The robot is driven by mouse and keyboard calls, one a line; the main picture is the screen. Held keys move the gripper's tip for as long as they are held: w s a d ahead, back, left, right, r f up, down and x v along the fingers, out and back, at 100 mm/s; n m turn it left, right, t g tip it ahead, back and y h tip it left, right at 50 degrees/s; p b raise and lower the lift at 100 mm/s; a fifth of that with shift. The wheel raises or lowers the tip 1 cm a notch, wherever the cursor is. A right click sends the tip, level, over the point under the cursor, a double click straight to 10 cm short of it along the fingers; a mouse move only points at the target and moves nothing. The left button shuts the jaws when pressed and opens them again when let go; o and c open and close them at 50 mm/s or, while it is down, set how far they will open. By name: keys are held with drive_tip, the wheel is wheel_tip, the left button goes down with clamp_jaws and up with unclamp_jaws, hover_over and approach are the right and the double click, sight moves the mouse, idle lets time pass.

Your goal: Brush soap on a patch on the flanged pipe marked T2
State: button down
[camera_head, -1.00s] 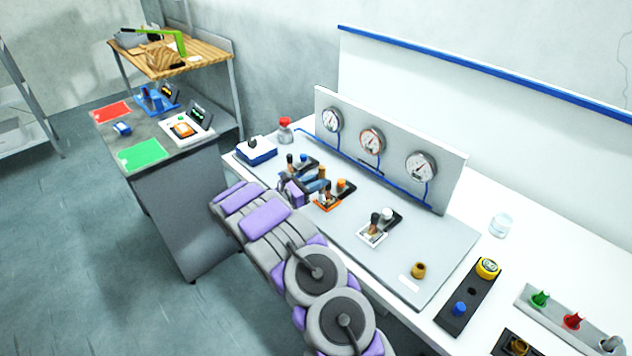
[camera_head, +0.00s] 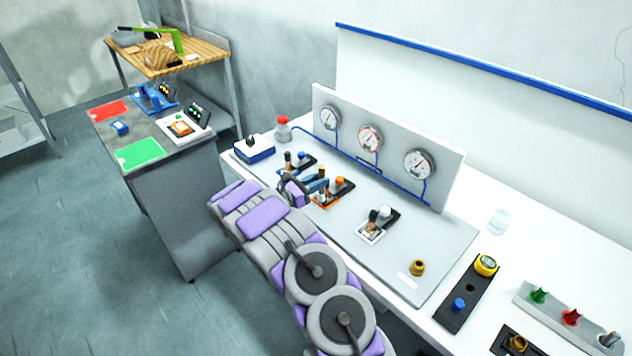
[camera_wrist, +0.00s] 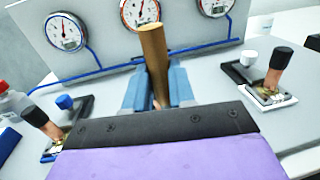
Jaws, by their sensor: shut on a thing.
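My gripper (camera_head: 316,183) is over the middle station of the grey panel. In the wrist view its blue fingers (camera_wrist: 158,88) are shut on a wooden handle (camera_wrist: 153,55), likely the brush. Its lower end and any bristles are hidden. Three short brown pipes with black tops stand on the panel: one beside a blue knob (camera_head: 288,158), one by an orange knob (camera_head: 324,193), one by a white knob (camera_head: 373,217). The outer two also show in the wrist view, at left (camera_wrist: 40,120) and right (camera_wrist: 275,68). I cannot read any T2 mark.
Three gauges (camera_head: 370,138) with blue tubing stand behind the panel. A red-capped bottle (camera_head: 283,128) and a blue-white box (camera_head: 254,149) are at the left. A clear jar (camera_head: 498,221) and a brass fitting (camera_head: 417,268) are at the right. The panel's right front is mostly clear.

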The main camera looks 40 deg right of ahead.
drive_tip(key=shift+w, duration=0.45)
drive_tip(key=shift+w, duration=0.1)
drive_tip(key=shift+s, duration=0.2)
idle(0.5)
drive_tip(key=shift+s, duration=0.5)
drive_tip(key=shift+w, duration=0.1)
drive_tip(key=shift+w, duration=1.1)
